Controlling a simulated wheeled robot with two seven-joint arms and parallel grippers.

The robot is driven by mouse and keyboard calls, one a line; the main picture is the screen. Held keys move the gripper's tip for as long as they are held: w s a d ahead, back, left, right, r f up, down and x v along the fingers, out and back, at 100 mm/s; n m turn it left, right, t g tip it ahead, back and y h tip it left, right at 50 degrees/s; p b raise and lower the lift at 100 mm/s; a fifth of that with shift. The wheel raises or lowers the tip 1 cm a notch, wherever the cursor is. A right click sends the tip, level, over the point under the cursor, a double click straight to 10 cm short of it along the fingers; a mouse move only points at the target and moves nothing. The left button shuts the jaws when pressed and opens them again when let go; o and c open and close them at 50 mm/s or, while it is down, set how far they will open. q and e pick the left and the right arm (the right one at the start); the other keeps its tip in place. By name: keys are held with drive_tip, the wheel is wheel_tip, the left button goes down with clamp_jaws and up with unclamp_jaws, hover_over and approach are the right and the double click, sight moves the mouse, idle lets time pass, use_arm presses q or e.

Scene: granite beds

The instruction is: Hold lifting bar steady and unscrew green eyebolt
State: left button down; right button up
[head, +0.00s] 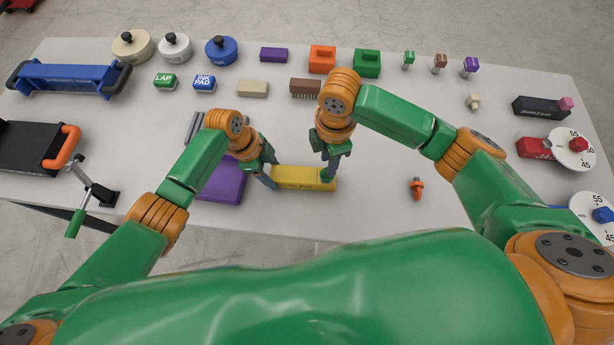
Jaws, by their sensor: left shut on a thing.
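The yellow lifting bar (298,179) lies near the front edge of the table. My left gripper (272,184) is shut on the bar's left end. My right gripper (328,172) points down over the bar's right end. A small green piece (326,178), likely the green eyebolt, shows at the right fingertips on top of the bar. The fingers partly cover it, so I cannot tell whether they are open or shut around it.
A purple block (222,184) lies left of the bar. An orange eyebolt-like piece (416,187) stands to its right. Several small blocks line the back. Dials (572,149) sit at the right edge. A lever clamp (98,194) stands at the left front.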

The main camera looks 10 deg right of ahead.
drive_tip(key=shift+f, duration=0.15)
drive_tip(key=shift+f, duration=0.6)
clamp_jaws()
idle(1.0)
